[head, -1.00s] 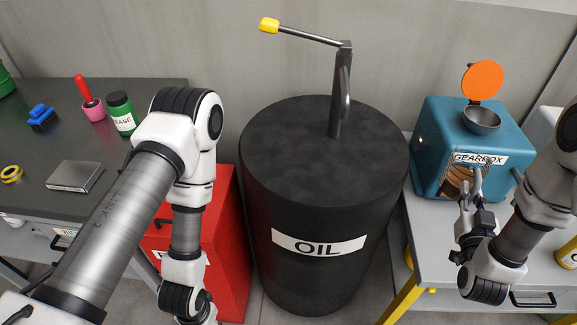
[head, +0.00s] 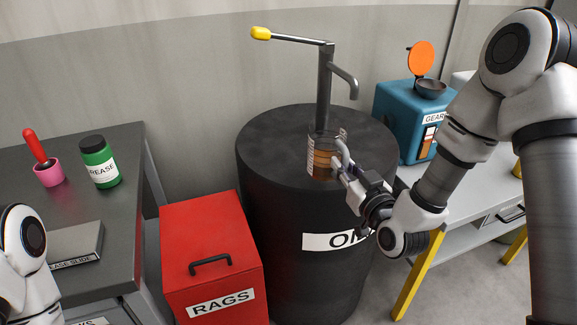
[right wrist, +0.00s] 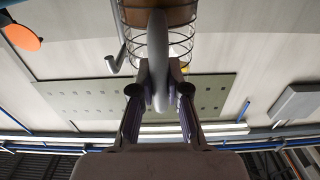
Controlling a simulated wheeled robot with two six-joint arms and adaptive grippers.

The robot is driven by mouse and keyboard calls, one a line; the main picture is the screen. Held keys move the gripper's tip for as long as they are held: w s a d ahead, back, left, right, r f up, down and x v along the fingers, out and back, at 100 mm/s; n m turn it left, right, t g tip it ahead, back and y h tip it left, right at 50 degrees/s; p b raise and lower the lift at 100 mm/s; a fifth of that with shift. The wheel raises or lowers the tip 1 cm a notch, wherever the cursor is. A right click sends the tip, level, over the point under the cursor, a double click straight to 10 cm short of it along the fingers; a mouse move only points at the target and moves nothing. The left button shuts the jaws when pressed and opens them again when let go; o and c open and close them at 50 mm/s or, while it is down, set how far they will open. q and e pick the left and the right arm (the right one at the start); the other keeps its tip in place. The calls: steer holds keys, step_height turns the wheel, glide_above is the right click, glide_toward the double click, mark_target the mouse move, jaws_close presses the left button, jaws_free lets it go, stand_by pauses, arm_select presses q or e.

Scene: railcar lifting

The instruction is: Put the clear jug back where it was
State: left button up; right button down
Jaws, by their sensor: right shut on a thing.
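The clear jug (head: 320,157) has ring markings and amber liquid in its lower part. In the head view it is upright in front of the pump post (head: 324,90), over the black oil drum's top (head: 268,150). I cannot tell whether it touches the drum. My right gripper (head: 343,170) is shut on the jug's handle from the right. In the right wrist view the handle (right wrist: 158,70) is between the fingers, with the jug's ringed wall (right wrist: 190,45) beyond. My left gripper is out of view.
The pump's spout (head: 347,82) hangs to the jug's upper right. The blue gearbox (head: 390,115), with its orange lid (head: 421,58) raised, stands on the right bench. A red rags bin (head: 210,245) is left of the drum. A grease jar (head: 98,160) stands on the left bench.

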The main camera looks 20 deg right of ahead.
steer(key=w+a+f, duration=0.1)
steer(key=w+a, duration=0.1)
steer(key=w, duration=0.1)
steer(key=w+a+f+p, duration=0.1)
steer(key=w+f, duration=0.1)
steer(key=w, duration=0.2)
steer(key=w+a+f+p, duration=0.1)
steer(key=w+a, duration=0.1)
steer(key=w, duration=0.1)
steer(key=shift+w+a+f, duration=0.2)
steer(key=shift+w+a, duration=0.1)
steer(key=shift+w, duration=0.1)
steer(key=shift+f+b, duration=0.25)
steer(key=shift+b, duration=0.05)
steer(key=c, duration=1.2)
jaws_free()
steer(key=shift+o, duration=0.2)
